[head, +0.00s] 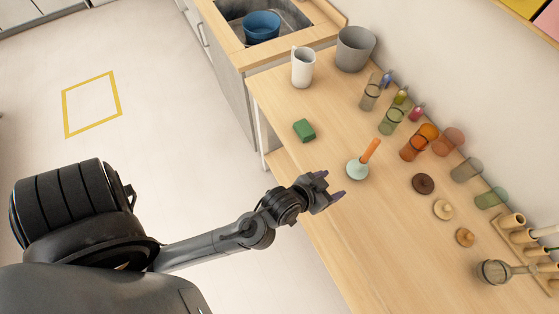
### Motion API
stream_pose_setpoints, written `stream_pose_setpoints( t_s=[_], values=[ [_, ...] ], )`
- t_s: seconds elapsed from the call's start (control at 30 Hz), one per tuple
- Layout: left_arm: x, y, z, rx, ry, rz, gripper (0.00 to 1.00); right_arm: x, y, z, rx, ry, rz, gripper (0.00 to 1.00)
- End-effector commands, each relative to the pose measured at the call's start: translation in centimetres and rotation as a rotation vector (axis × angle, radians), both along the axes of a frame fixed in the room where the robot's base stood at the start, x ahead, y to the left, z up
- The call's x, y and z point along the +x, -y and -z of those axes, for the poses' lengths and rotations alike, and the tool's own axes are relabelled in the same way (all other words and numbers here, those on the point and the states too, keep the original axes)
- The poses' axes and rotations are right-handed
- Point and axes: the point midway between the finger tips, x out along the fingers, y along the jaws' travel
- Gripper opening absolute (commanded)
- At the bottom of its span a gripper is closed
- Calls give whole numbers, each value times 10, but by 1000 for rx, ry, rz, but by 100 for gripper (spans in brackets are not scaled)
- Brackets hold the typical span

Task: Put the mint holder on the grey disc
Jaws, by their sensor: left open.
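The mint holder (355,169) stands on the wooden table, with an orange stick (369,151) leaning up out of it to the right. My left gripper (332,188) is open and empty, at the table's near edge, a little to the left of and below the holder in the head view. It appears apart from the holder. I cannot make out a clearly grey disc; a dark brown round disc (423,184) lies to the right of the holder. My right gripper is not in view.
Several tinted glasses, including an orange one (417,143), line the wall side. Two pale knobbed discs (443,209) lie rightward. The table's near right part is clear.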

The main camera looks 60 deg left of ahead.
Motion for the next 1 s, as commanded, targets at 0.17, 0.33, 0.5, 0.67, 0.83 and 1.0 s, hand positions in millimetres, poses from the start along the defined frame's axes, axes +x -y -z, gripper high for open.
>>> stream_pose_setpoints(
  t_s=[0.17, 0.33, 0.5, 0.67, 0.83, 1.0],
  values=[
    [-64, -17, 22, 13, -290, 93, 66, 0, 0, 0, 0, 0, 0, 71],
    [-122, -38, 30, 74, -525, 135, 66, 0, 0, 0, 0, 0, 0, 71],
    [-153, -52, 30, 120, -645, 140, 66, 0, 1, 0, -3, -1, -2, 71],
    [-158, -54, 30, 128, -665, 140, 66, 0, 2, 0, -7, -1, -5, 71],
    [-157, -54, 30, 127, -664, 140, 66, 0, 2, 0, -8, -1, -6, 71],
    [-157, -53, 21, 127, -663, 140, 66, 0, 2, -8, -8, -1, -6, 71]
  ],
)
